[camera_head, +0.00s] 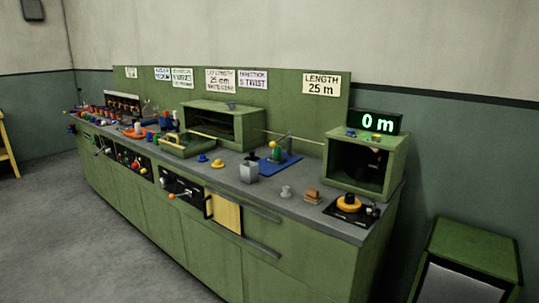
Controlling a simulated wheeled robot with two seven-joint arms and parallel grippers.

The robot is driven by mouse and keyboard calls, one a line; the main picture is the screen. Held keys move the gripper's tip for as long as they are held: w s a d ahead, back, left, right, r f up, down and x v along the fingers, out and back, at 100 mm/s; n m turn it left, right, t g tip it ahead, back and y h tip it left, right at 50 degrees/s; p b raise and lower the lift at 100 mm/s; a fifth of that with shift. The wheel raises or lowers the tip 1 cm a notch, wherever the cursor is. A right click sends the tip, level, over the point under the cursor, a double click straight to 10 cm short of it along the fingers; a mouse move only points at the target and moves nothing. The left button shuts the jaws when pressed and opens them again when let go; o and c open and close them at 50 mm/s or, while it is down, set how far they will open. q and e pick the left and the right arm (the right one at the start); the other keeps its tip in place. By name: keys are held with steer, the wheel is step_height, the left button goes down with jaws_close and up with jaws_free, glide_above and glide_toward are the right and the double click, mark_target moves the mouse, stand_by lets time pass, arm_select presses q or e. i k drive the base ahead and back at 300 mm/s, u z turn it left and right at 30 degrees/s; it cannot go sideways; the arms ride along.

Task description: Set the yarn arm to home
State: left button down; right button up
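No part in view is labelled as the yarn arm, so I cannot tell for sure which it is. A thin pale rod (296,138) runs above the worktop between the middle green housing (222,108) and the right green housing (338,158). A lever with an orange knob (173,196) sticks out of a dark panel in the bench front. A dark plate with a yellow-orange disc (348,202) lies at the right end of the worktop. Neither of my grippers is in view.
The long green bench (190,240) fills the middle. A lit display (375,122) reads 0 m. A sign (321,84) reads LENGTH 25 m. A blue mat (279,163), grey cup (249,173) and small parts crowd the worktop. A green bin (470,249) stands right. Floor (60,230) at left is clear.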

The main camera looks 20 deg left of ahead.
mark_target(272, 144)
steer(key=z, duration=0.6)
steer(key=i, duration=1.4)
steer(key=u, duration=0.45)
